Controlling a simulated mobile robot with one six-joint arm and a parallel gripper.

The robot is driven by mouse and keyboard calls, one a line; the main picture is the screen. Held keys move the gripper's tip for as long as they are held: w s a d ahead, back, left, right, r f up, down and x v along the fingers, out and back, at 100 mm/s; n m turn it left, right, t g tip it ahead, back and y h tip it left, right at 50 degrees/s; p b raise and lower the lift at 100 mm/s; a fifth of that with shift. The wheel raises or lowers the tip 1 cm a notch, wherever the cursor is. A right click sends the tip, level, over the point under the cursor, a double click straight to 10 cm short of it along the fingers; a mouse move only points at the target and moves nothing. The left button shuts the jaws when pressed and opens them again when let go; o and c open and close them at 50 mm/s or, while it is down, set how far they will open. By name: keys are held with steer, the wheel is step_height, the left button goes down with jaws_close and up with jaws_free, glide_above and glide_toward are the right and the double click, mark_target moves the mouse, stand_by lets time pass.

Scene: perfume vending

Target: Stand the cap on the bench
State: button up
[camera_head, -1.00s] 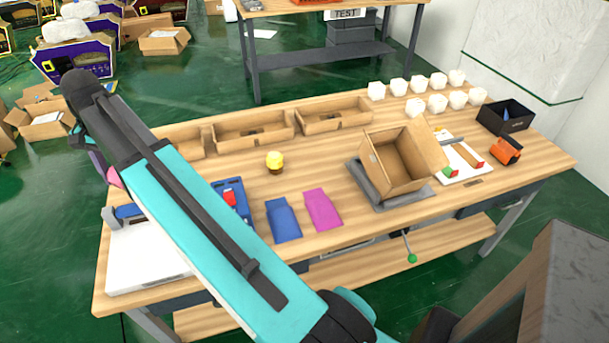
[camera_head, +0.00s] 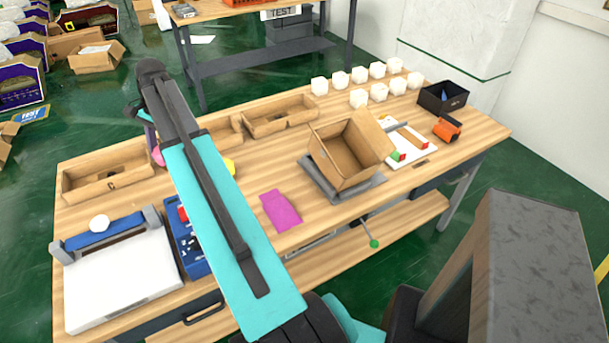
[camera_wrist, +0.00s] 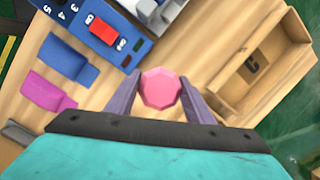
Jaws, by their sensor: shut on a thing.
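My gripper (camera_wrist: 160,98) is shut on the pink faceted cap (camera_wrist: 160,88), which sits between its two fingers in the wrist view. In the head view the pink cap (camera_head: 157,155) shows only in part beside my arm, over the left part of the wooden bench (camera_head: 470,138). The wrist view looks down past the cap at the bench top. I cannot tell the gap between cap and bench.
Wooden trays (camera_head: 110,172) line the back. A blue case (camera_head: 187,240) and a white device (camera_head: 120,285) are at left, a pink pouch (camera_head: 281,209) mid-bench. An open carton (camera_head: 345,150) and white cubes (camera_head: 360,97) are at right. My arm hides part of the bench.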

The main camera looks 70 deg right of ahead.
steer(key=s+d+f+m+t, duration=0.1)
steer(key=s+d+m, duration=0.3)
steer(key=s+d, duration=0.6)
steer(key=s+d+f+m+t, duration=0.1)
steer(key=s+d+f+m, duration=0.2)
steer(key=s+d, duration=0.7)
steer(key=d+m, duration=0.1)
steer(key=d, duration=0.4)
steer(key=shift+d+f+y+p, duration=0.25)
steer(key=shift+f+y+p, duration=0.1)
steer(key=shift+y, duration=0.05)
steer(key=shift+s, duration=0.1)
steer(key=shift+f+p, duration=0.85)
steer(key=shift+f, duration=2.3)
steer(key=shift+f, duration=0.1)
steer(key=shift+f+p, duration=0.55)
steer(key=shift+f, duration=1.25)
